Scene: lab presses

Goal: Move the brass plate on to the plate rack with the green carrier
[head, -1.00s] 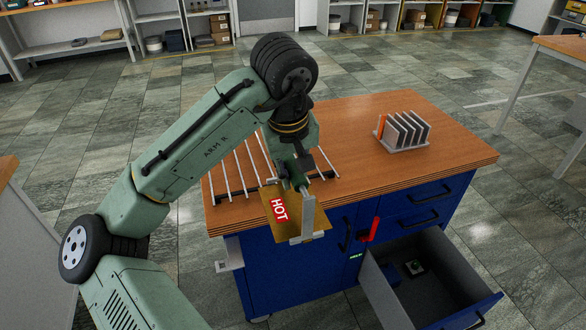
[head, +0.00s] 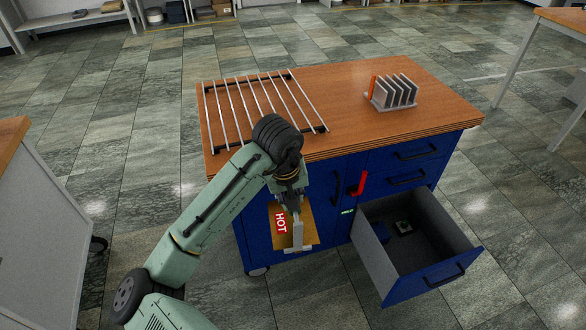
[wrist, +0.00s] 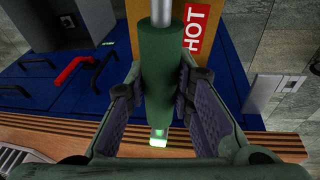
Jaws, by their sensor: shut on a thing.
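My gripper (wrist: 160,95) is shut on the green handle of the carrier (wrist: 160,58). The brass plate (head: 308,215), with a red HOT label, is with the carrier's metal end, in front of the blue cabinet and below the bench top. A flat rack of metal rods (head: 243,108) lies on the bench at left. A grey stand with upright fins and an orange end piece (head: 392,92) stands at right; both look empty.
The wooden bench top (head: 335,110) is clear between the two racks. An open drawer (head: 420,245) juts out at the lower right with small items inside. A red handle (head: 358,184) sticks out from the cabinet front.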

